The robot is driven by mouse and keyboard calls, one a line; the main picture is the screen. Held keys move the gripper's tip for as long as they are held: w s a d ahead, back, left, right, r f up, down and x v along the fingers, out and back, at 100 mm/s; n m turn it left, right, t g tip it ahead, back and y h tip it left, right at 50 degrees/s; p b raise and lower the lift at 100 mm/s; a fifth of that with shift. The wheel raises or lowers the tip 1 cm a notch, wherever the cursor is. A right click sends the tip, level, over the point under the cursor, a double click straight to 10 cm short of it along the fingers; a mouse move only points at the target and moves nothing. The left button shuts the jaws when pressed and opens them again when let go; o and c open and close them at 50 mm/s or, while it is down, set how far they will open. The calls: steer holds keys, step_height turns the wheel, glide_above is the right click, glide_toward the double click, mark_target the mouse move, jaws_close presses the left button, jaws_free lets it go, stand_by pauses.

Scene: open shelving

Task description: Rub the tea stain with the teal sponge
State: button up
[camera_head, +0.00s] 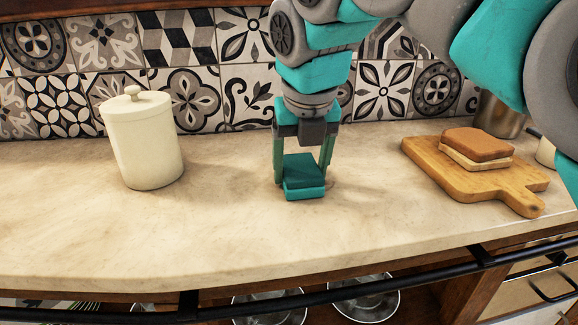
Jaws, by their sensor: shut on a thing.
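The teal sponge (304,185) is a small two-tone block, darker on top and brighter below. It is on or just above the beige countertop (230,235), near the middle of the view. My gripper (304,165) points down from above and is shut on the sponge, one finger on each side. I see no clear tea stain; a faint darker mark (331,186) shows at the sponge's right edge, and the sponge hides the surface under it. I cannot tell whether the sponge is pressed on the counter.
A cream lidded canister (143,140) stands to the left. A wooden board (525,198) with a sandwich (477,148) lies to the right, a metal pot (499,115) behind it. A patterned tile wall (180,100) is at the back. A dark rail (420,268) runs along the front. The counter's front-left is clear.

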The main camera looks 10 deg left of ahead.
mark_target(333, 178)
steer(key=shift+w+d+f, duration=0.1)
steer(key=shift+w+d, duration=0.15)
steer(key=shift+d, duration=0.65)
steer(key=shift+w+d, duration=0.3)
steer(key=shift+d, duration=0.7)
steer(key=shift+w+d, duration=0.3)
steer(key=shift+d, duration=0.65)
steer(key=shift+r, duration=0.2)
steer(key=shift+a+r, duration=0.1)
steer(key=shift+r, duration=2.85)
